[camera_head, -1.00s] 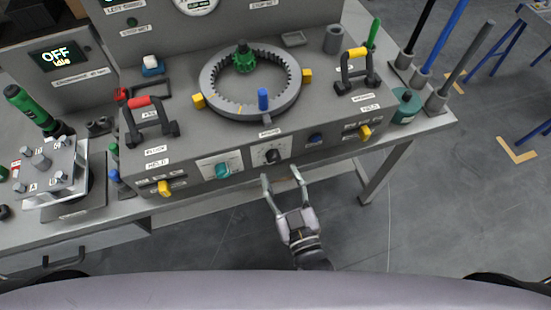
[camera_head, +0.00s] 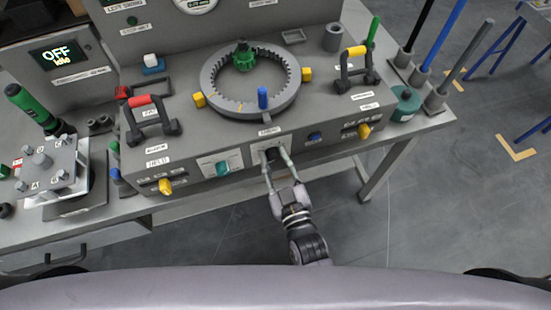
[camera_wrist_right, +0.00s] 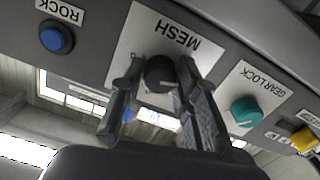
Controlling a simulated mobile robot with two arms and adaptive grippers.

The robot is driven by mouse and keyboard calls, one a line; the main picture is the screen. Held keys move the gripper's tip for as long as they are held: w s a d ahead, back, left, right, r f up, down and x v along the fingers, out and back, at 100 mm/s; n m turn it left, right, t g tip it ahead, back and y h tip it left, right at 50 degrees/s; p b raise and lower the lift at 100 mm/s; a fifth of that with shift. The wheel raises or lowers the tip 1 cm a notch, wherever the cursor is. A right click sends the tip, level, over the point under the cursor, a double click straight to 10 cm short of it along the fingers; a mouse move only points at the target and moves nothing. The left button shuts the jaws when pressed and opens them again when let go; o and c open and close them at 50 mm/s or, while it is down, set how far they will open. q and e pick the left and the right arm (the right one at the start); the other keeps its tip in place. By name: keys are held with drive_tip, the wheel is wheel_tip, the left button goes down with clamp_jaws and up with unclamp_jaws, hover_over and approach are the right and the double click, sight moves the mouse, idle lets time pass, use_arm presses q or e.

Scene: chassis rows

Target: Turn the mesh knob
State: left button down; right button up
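The mesh knob (camera_wrist_right: 160,75) is a dark round knob on a white plate labelled MESH in the right wrist view, where the label reads upside down. In the head view it sits on the front face of the grey console and is mostly hidden by my right gripper (camera_head: 275,157). The two fingers of my right gripper (camera_wrist_right: 160,68) stand on either side of the knob. Their tips have drawn in close and appear to press on its sides. My left gripper is not in view.
The teal gear-lock knob (camera_wrist_right: 245,110) and the blue rock button (camera_wrist_right: 56,38) flank the mesh plate. Yellow knobs (camera_head: 165,187) sit near the console's front corners. A grey ring gear (camera_head: 212,92) and two handles stand on top. The floor in front is open.

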clamp_jaws()
drive_tip(key=shift+m, duration=0.3)
drive_tip(key=shift+r+m+p, duration=0.1)
drive_tip(key=shift+m+p, duration=0.55)
drive_tip(key=shift+m, duration=0.35)
drive_tip(key=m+p, duration=0.1)
drive_tip(key=m, duration=0.1)
drive_tip(key=shift+m, duration=0.3)
drive_tip(key=m, duration=0.4)
drive_tip(key=shift+m+p, duration=0.3)
drive_tip(key=shift+p, duration=0.05)
drive_tip(key=shift+m, duration=1.9)
